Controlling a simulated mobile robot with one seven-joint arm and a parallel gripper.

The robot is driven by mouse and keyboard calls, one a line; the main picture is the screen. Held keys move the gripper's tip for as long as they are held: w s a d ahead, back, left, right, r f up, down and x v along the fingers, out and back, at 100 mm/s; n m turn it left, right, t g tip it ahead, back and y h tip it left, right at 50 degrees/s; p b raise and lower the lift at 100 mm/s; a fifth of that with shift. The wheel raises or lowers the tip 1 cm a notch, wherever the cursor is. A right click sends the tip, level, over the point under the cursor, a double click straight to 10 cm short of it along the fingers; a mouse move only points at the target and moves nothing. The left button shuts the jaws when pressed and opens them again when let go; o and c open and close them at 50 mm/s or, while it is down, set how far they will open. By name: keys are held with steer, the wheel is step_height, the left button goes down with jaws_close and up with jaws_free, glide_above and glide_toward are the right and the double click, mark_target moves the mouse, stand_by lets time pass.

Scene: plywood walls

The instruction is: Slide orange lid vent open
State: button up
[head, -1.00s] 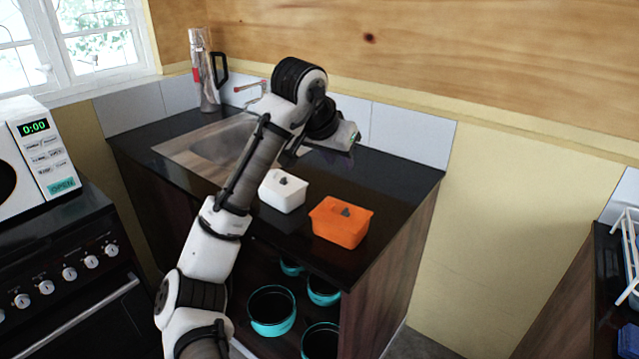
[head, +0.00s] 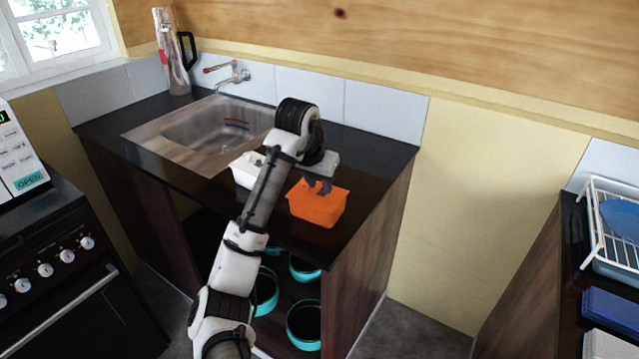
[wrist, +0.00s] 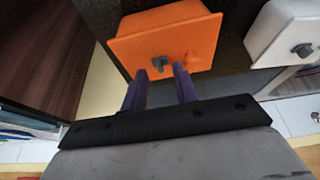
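The orange container (head: 317,209) stands on the black counter near its front right corner. Its orange lid (wrist: 166,48) faces the wrist camera and carries a small dark grey vent tab (wrist: 161,63). My gripper (wrist: 160,75) is open, with its two purple fingers apart and pointing at the lid, one on each side of the tab in the wrist picture. In the head view the fingers are just above the lid. I cannot tell whether they touch it. The tab is hidden in the head view.
A white container (head: 246,172) with a grey tab (wrist: 301,50) stands close beside the orange one, partly behind my arm in the head view. The sink (head: 205,135) lies behind to the left. Turquoise pots (head: 304,325) sit in the open shelf below. Counter right of the orange container is clear.

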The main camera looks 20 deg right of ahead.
steer(key=shift+w+d+f, duration=0.1)
steer(key=shift+w+f, duration=0.05)
steer(key=shift+f, duration=0.4)
jaws_close()
